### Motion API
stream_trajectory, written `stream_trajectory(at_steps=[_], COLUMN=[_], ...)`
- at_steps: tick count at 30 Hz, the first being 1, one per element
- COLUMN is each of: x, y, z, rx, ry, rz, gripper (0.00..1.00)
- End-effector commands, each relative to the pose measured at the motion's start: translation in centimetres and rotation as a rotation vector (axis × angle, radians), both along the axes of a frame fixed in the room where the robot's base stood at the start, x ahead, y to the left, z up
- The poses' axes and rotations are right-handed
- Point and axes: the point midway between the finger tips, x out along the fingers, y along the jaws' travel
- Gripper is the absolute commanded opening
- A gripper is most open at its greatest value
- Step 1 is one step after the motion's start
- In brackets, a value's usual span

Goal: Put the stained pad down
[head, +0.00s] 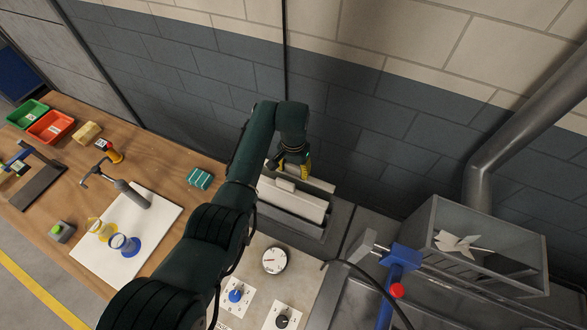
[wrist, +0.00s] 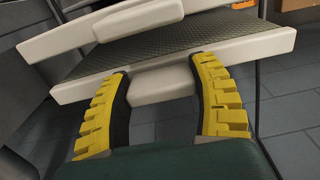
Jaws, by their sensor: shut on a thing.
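My gripper (head: 292,168) is over the grey unit by the wall. In the wrist view its yellow fingers (wrist: 163,74) stand on either side of a white block (wrist: 160,88) and are shut on it. The block joins a long white-edged piece with a dark grey textured face (wrist: 150,52), which looks like the pad. A second white piece with a raised handle (wrist: 138,20) lies close beyond it; it also shows in the head view (head: 290,204). I see no clear stain. Whether the held piece touches its surroundings cannot be told.
A wooden table (head: 165,165) at left holds a teal block (head: 199,178), a white board (head: 160,210) with goblets, and red and green trays (head: 50,127). A dial gauge (head: 274,260) and a blue clamp with red knob (head: 400,258) are near. A grey open bin (head: 480,260) is at right.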

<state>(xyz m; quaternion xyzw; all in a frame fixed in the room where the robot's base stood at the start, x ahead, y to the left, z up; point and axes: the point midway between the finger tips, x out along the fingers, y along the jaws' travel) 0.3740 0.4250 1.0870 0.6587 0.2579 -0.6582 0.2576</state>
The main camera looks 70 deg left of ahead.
Motion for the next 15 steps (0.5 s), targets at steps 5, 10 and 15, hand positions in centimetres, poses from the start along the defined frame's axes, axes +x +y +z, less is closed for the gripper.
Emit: stream_trajectory(at_steps=[5,10,15], x=[-0.01,-0.01,-0.01], y=[-0.01,-0.01,-0.01], z=[-0.25,-0.24,-0.22], rx=[0.0,-0.001,-0.001], ry=[0.0,0.001,0.001], rz=[0.0,0.0,0.0], gripper=[0.72,0.9,0.9])
